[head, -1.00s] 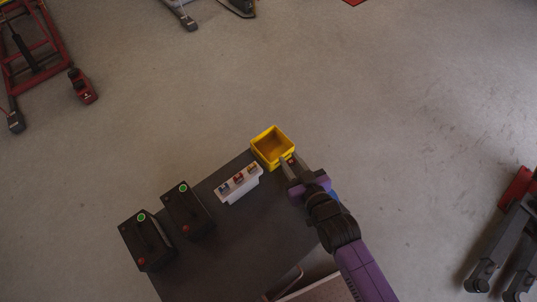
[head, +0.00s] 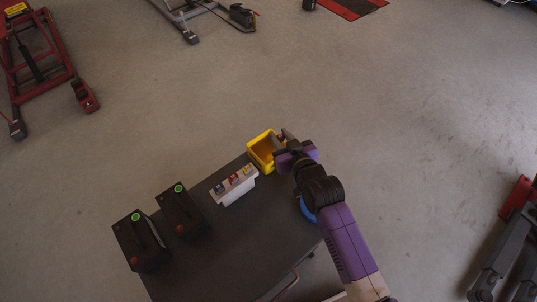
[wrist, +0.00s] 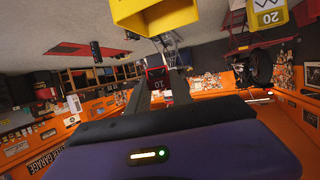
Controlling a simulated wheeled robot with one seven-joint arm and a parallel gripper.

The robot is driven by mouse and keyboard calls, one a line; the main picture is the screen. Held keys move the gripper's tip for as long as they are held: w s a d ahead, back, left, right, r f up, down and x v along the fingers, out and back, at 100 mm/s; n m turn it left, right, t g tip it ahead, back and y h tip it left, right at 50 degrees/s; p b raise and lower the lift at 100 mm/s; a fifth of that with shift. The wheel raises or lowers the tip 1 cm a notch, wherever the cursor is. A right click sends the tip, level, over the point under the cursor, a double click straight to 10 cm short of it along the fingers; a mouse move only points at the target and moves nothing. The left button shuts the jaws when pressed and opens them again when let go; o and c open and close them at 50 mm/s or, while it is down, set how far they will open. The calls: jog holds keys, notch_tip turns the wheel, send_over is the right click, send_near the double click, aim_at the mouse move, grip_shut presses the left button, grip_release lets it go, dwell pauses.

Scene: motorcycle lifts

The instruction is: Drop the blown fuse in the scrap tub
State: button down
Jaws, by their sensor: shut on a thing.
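The yellow scrap tub (head: 253,158) stands at the far corner of the dark bench top in the head view; its yellow wall (wrist: 165,22) also shows at the top of the wrist view. My gripper (head: 283,137) is at the tub's right side, its fingers by the rim. In the wrist view my gripper (wrist: 160,82) is shut on a red fuse (wrist: 157,77) marked 10, held between the fingertips. Whether the fuse is over the opening or beside it, I cannot tell. The fuse is barely visible in the head view.
A white fuse holder (head: 236,190) with several coloured fuses stands left of the tub. Two black boxes (head: 141,241) with green and red buttons stand further left. A blue round thing (head: 307,209) is partly hidden by my arm. Bare bench (head: 240,245) lies in front.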

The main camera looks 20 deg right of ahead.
jog(key=shift+y, duration=0.3)
jog(key=w+f+b, duration=0.1)
jog(key=f, duration=0.1)
jog(key=w+f+b, duration=0.1)
jog(key=f+b, duration=0.1)
jog(key=f, duration=0.1)
jog(key=w+f+b, duration=0.2)
jog(key=shift+a+f, duration=0.15)
jog(key=shift+a, duration=0.05)
jog(key=c, duration=1.1)
grip_release()
jog(key=shift+o, duration=0.2)
